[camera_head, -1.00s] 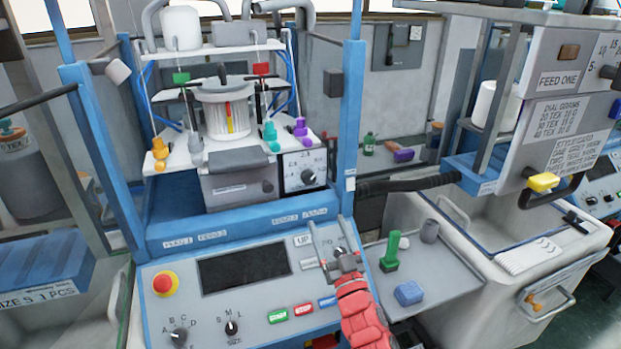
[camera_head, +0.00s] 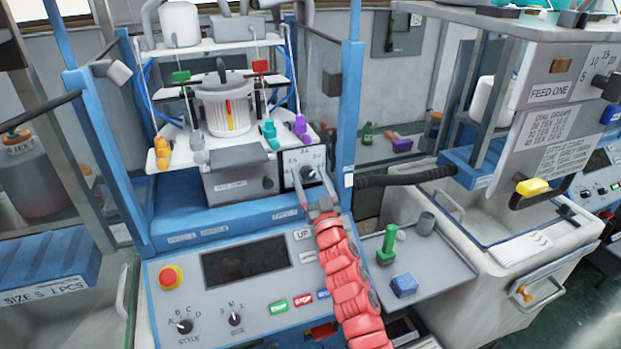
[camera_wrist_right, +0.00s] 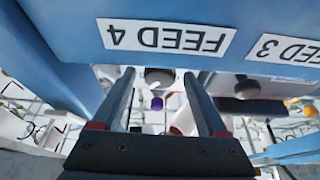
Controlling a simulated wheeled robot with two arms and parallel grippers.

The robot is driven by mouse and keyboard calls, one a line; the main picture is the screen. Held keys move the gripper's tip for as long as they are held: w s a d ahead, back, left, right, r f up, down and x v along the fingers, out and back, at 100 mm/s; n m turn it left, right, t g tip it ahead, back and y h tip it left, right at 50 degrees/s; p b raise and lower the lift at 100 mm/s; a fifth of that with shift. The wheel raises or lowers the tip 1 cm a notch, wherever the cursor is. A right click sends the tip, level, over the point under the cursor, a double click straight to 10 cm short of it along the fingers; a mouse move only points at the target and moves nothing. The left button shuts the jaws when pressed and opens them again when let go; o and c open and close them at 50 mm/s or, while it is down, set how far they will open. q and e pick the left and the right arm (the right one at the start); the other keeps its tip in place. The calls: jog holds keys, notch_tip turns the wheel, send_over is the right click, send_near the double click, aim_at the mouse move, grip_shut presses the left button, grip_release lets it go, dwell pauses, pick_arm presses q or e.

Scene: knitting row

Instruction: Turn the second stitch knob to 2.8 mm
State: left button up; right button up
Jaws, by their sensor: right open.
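A dark knob (camera_head: 308,173) sits on a white dial plate (camera_head: 303,160) with small numbers, at the right of the grey machine box. The knob's exact setting is too small to read. My right gripper (camera_head: 312,184) is open just in front of the dial, its two fingers pointing up at it with the knob between their tips in the picture. I cannot tell if they touch it. In the right wrist view, the open fingers (camera_wrist_right: 163,100) flank a dark round part (camera_wrist_right: 159,77), which may be the knob. My left gripper is not in view.
A blue ledge with an upside-down FEED 4 label (camera_wrist_right: 164,37) lies close to the fingers in the right wrist view. A control panel (camera_head: 200,268) with a red button (camera_head: 171,277) lies below. A grey side tray (camera_head: 440,268) holds a green piece (camera_head: 387,243) and blue block (camera_head: 404,285).

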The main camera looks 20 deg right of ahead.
grip_shut()
jog(key=shift+n, duration=0.4)
jog(key=n+y+p, duration=0.1)
jog(key=n+y, duration=0.2)
jog(key=n, duration=0.1)
jog(key=shift+d+n+g, duration=0.1)
jog(key=shift+n+g, duration=0.2)
jog(key=shift+n, duration=0.1)
jog(key=shift+n+g+y+p, duration=0.35)
jog(key=shift+n+y, duration=0.3)
jog(key=shift+n, duration=0.75)
jog(key=shift+n+g+y+p, duration=0.35)
jog(key=shift+n+y, duration=0.3)
jog(key=shift+n, duration=0.75)
grip_release()
